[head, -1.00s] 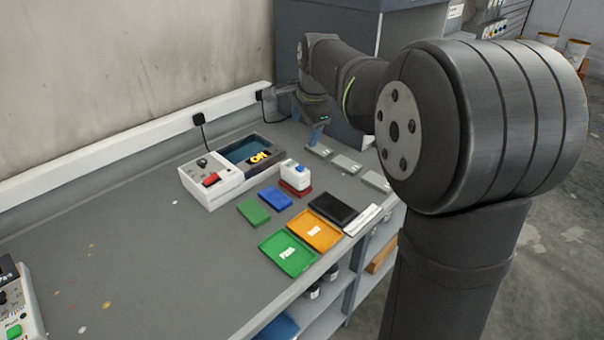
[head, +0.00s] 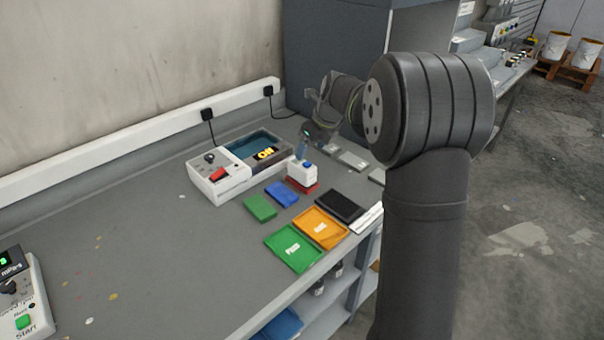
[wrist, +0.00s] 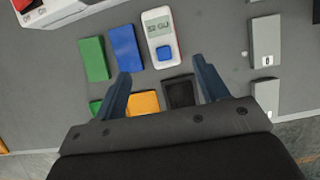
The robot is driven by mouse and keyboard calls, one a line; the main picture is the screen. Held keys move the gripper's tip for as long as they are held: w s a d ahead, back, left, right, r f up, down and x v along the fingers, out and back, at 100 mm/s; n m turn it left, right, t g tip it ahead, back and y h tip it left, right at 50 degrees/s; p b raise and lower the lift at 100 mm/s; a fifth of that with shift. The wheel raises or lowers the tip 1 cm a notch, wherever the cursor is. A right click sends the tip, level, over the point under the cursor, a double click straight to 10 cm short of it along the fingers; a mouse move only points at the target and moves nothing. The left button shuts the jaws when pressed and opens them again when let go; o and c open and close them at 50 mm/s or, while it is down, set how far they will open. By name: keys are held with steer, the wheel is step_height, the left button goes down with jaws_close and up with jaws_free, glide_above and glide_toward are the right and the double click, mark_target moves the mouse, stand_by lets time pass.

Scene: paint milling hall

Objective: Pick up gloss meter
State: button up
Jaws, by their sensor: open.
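The gloss meter (head: 301,172) is a small white device with a blue button, and a red part shows at its bottom in the head view. In the wrist view the gloss meter (wrist: 162,27) lies just beyond my fingertips, its display reading "52 GU". My gripper (wrist: 160,68) is open and empty, with its two blue fingers spread wider than the meter. In the head view my gripper (head: 303,148) is just behind and above the meter; its far finger cannot be made out.
A blue block (head: 281,195) and a green block (head: 260,208) lie close left of the meter. A green tray (head: 285,262), an orange tray (head: 332,238) and a black pad (head: 340,205) lie in front. A white control box (head: 205,182) stands behind left; grey plates (head: 352,160) lie right.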

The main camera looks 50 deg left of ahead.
mark_target(305, 162)
steer(key=x, duration=0.7)
steer(key=shift+a+f, duration=0.15)
steer(key=shift+f, duration=0.1)
steer(key=x, duration=0.5)
steer(key=shift+w+f, duration=0.15)
steer(key=shift+w, duration=0.1)
steer(key=c, duration=1.5)
steer(key=shift+o, duration=0.2)
